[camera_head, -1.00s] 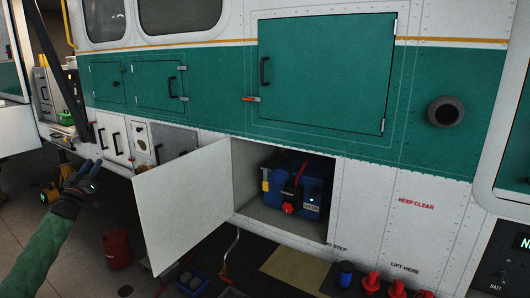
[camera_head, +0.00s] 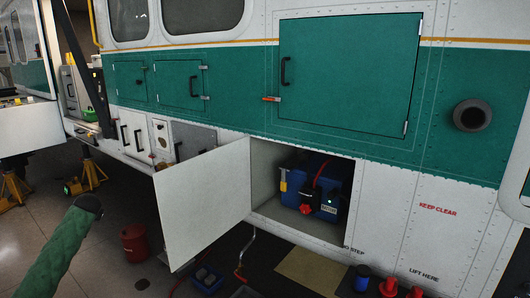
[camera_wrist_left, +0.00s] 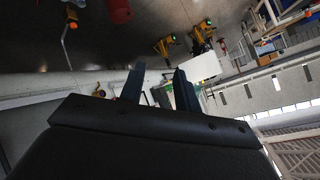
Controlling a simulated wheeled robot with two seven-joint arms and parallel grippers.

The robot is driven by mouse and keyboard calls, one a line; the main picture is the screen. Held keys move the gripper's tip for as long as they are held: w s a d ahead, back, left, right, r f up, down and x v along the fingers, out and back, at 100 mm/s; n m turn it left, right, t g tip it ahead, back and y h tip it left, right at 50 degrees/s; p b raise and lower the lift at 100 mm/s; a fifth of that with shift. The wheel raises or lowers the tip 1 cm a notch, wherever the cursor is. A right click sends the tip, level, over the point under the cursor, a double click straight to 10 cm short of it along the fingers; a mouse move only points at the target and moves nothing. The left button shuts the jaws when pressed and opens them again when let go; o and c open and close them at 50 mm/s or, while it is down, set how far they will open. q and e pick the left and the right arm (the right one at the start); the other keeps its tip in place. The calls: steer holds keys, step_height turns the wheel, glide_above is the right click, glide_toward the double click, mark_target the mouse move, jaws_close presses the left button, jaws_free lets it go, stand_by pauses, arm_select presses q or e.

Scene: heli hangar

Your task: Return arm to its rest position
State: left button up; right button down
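My left arm (camera_head: 62,245), in a green sleeve, comes in from the lower left of the head view. Its dark wrist end shows, but the fingers are hidden there. In the left wrist view my left gripper (camera_wrist_left: 158,85) has its two dark fingers apart with nothing between them. It is in free air, away from the helicopter's side. My right gripper is not in view.
An open white compartment door (camera_head: 203,205) sticks out from the helicopter, left of a bay with a blue battery (camera_head: 308,190). A red bucket (camera_head: 135,244) and yellow jacks (camera_head: 88,176) stand on the floor. Red caps (camera_head: 388,287) stand at the bottom right.

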arm_select(q)
steer(key=s+d+f+m+g+h, duration=0.1)
steer(key=s+d+f, duration=0.6)
steer(key=d+f, duration=0.4)
steer(key=s+d+f+m+g+h, duration=0.1)
steer(key=s+d+f+m+h, duration=0.1)
steer(key=s+d+f, duration=0.75)
steer(key=s+d+f+m+g+h, duration=0.15)
steer(key=s+d+f, duration=0.45)
steer(key=d+f, duration=0.7)
steer(key=s+d+f+g+h, duration=0.1)
steer(key=s+d+f, duration=0.3)
steer(key=s+d, duration=0.4)
steer(key=s+d+f+h, duration=0.1)
steer(key=s+d+f, duration=0.45)
steer(key=s, duration=0.35)
steer(key=s+d+g+h, duration=0.1)
steer(key=s+d, duration=0.5)
steer(key=s, duration=0.3)
steer(key=s+d+r+h, duration=0.1)
steer(key=s+d, duration=0.6)
steer(key=s, duration=0.2)
steer(key=shift+s+d+r+n+g+h, duration=0.25)
steer(key=shift+n+g+h, duration=0.1)
steer(key=shift+n, duration=0.1)
